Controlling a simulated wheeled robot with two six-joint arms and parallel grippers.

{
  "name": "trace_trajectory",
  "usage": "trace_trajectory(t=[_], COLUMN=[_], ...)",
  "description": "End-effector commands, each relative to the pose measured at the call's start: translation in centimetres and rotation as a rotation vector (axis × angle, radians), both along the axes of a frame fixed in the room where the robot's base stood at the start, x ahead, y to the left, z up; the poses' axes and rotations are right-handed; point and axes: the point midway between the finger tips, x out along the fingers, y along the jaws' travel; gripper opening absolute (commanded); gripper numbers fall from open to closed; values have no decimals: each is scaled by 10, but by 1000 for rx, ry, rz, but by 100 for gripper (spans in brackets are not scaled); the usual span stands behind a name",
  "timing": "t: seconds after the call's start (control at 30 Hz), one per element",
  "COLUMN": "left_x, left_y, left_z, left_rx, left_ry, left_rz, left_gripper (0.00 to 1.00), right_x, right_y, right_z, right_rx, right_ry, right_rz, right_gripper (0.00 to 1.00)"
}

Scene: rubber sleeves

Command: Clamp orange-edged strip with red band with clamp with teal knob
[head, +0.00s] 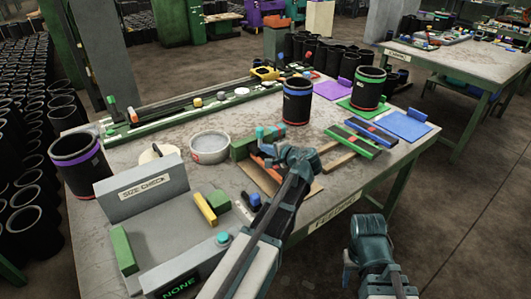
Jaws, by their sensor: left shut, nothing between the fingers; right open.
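A small teal knob (260,133) shows at the back of a green block (242,148) near the table's middle; the clamp around it is hard to make out. Orange-red edging (264,162) shows on a piece lying on a brown board (309,189), partly hidden by my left arm. I cannot clearly tell strip from band there. My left gripper (290,157) is over the right side of this board, shut and empty. My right gripper (368,228) is open and empty, off the table's front edge at lower right.
A size-check stand (145,190) and a white-rimmed bowl (209,146) stand to the left. Black sleeves stand at the back (297,100) and right (368,88), near green and blue strips (350,139). The floor at right is clear.

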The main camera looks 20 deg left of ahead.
Motion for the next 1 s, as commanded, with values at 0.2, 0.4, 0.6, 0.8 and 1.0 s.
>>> trace_trajectory(t=[0.2,0.4,0.6,0.8,1.0], left_x=[0,-1,-2,-2,-5], left_y=[0,-1,-1,-1,-1], left_z=[-6,-8,-9,-10,-8], left_rx=[0,-6,-7,-7,-6], left_ry=[-1,0,2,2,3], left_rz=[0,2,4,5,4], left_gripper=[0,0,0,0,0], right_x=[0,0,0,0,0], right_y=[0,0,0,0,0], right_z=[-6,-7,-8,-8,-6], right_rx=[0,0,0,0,0], right_ry=[0,0,0,0,0], right_rz=[0,0,0,0,0], right_gripper=[50,50,50,50,50])
